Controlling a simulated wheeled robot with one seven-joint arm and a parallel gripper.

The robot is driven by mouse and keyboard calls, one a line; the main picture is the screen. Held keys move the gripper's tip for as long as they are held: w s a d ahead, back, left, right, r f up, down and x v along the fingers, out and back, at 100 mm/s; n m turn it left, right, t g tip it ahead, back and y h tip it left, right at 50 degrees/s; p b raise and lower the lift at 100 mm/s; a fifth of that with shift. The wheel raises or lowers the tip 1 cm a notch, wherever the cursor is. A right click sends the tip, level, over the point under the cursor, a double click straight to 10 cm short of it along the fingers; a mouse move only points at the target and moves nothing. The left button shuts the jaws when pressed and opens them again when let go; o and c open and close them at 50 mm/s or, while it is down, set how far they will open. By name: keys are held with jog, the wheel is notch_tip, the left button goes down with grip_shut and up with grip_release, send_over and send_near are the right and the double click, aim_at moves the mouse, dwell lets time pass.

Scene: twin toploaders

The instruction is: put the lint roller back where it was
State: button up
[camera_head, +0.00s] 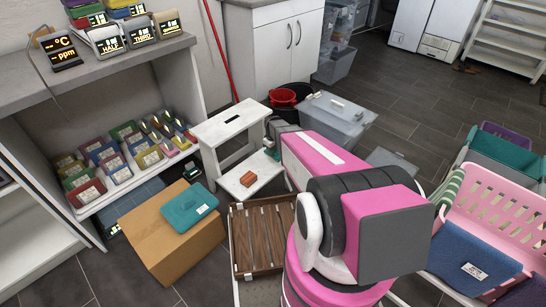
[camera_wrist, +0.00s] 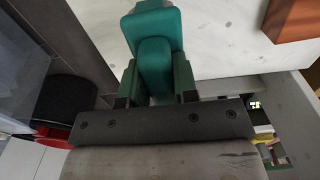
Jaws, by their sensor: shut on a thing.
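My gripper (camera_wrist: 157,90) is shut on a teal thing, which I take to be the lint roller (camera_wrist: 152,40). In the wrist view it sticks out from between the fingers over a pale, speckled surface. In the head view a small teal bit of the lint roller (camera_head: 272,154) shows beside the white step stool (camera_head: 228,128), near its lower step. My arm hides most of my gripper there. I cannot tell whether the lint roller touches the step.
A red-brown block (camera_head: 248,179) lies on the stool's lower step; it also shows in the wrist view (camera_wrist: 292,18).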

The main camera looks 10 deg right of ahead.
jog(key=shift+f, duration=2)
jog(key=shift+f, duration=0.15)
jog(key=o, duration=0.9)
notch_tip(320, 180, up, 12)
jog(key=shift+s+r, duration=0.1)
jog(key=s+r+m, duration=0.3)
jog(key=s+r, duration=0.4)
jog(key=s, duration=0.3)
jog(key=s+r+m, duration=0.4)
jog(key=s+r, duration=0.3)
jog(key=s, duration=0.4)
jog(key=shift+r, duration=0.15)
